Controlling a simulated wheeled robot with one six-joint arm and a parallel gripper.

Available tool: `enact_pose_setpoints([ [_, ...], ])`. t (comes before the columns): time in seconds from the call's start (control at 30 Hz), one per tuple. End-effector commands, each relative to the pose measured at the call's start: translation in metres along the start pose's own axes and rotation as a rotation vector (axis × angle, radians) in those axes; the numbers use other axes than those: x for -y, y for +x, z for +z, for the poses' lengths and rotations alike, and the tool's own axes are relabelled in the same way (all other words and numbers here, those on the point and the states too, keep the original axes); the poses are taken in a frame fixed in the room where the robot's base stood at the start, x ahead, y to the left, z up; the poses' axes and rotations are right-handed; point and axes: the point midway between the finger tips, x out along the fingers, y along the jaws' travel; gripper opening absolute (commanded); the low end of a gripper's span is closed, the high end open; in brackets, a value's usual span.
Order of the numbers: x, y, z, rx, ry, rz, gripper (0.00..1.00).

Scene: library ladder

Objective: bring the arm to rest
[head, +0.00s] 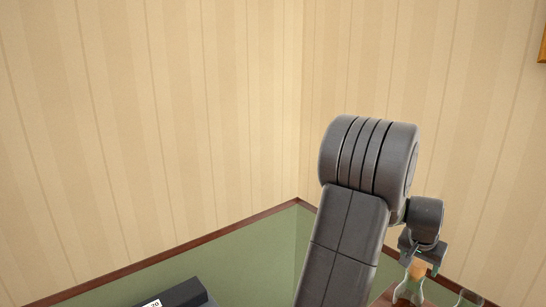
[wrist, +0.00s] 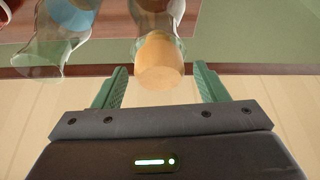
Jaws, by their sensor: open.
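My gripper (wrist: 160,85) is open in the wrist view, with its two green fingers spread apart. The cork (wrist: 159,60) of a glass bottle (wrist: 160,20) shows between and beyond the fingertips. I cannot tell whether the fingers touch it; a gap shows on both sides. In the head view my gripper (head: 422,262) is small at the lower right, just above the corked bottle (head: 410,285). My raised arm covers part of the surface behind it.
A second clear glass vessel (wrist: 58,45) stands left of the corked bottle in the wrist view. A green surface (head: 250,255) with a dark red edge runs along striped walls. A dark box with a white label (head: 178,294) lies at the bottom. A frame edge shows at the upper right.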

Motion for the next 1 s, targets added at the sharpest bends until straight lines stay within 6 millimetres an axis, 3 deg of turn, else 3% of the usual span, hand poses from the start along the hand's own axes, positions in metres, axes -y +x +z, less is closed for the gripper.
enact_pose_setpoints([
  [0.2,0.0,0.005,0.003,0.0,0.0,0.0,0.66],
  [0.37,0.0,-0.014,0.001,-0.004,0.0,-0.001,0.66],
  [1.0,0.0,-0.135,0.002,-0.005,0.0,-0.001,0.66],
])
